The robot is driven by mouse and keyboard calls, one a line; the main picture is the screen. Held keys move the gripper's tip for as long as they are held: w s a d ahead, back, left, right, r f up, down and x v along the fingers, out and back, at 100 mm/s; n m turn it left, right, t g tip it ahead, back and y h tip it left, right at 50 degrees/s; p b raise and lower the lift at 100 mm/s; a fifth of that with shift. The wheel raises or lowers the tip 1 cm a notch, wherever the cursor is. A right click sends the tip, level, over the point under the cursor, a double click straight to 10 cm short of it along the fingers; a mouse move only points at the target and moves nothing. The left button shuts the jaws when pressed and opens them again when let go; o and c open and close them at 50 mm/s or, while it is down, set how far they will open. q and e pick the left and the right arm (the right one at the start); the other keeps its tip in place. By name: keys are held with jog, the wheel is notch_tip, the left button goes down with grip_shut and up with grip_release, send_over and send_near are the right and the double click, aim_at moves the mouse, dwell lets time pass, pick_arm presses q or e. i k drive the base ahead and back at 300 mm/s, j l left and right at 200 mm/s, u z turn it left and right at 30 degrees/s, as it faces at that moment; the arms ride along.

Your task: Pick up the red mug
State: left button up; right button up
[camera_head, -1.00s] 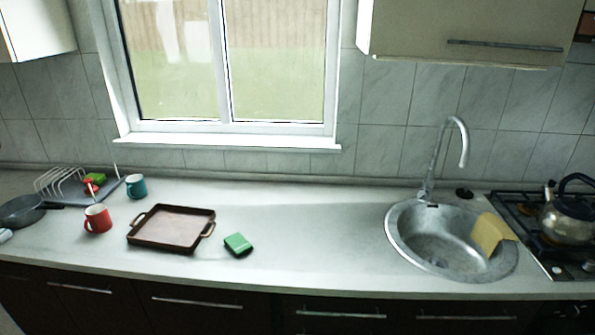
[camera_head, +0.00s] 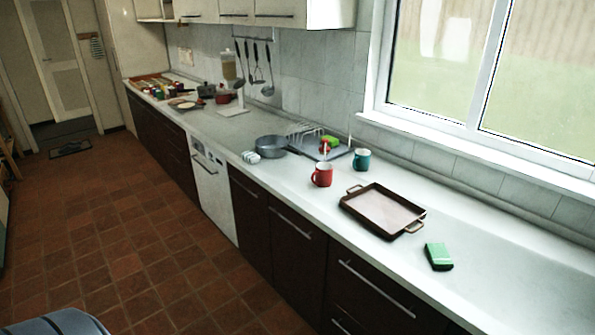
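The red mug (camera_head: 321,174) stands upright on the light countertop (camera_head: 300,190), near its front edge. It is left of the brown tray and in front of the dish rack. Neither of my grippers shows in the head view.
A brown tray (camera_head: 346,205) with handles and a green sponge (camera_head: 438,256) lie to the right. A teal mug (camera_head: 362,160), a dish rack (camera_head: 337,153) and a grey pan (camera_head: 271,146) stand close by. The tiled floor (camera_head: 150,240) in front of the cabinets is open.

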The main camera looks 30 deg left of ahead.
aim_at(324, 172)
jog(key=u, duration=0.9)
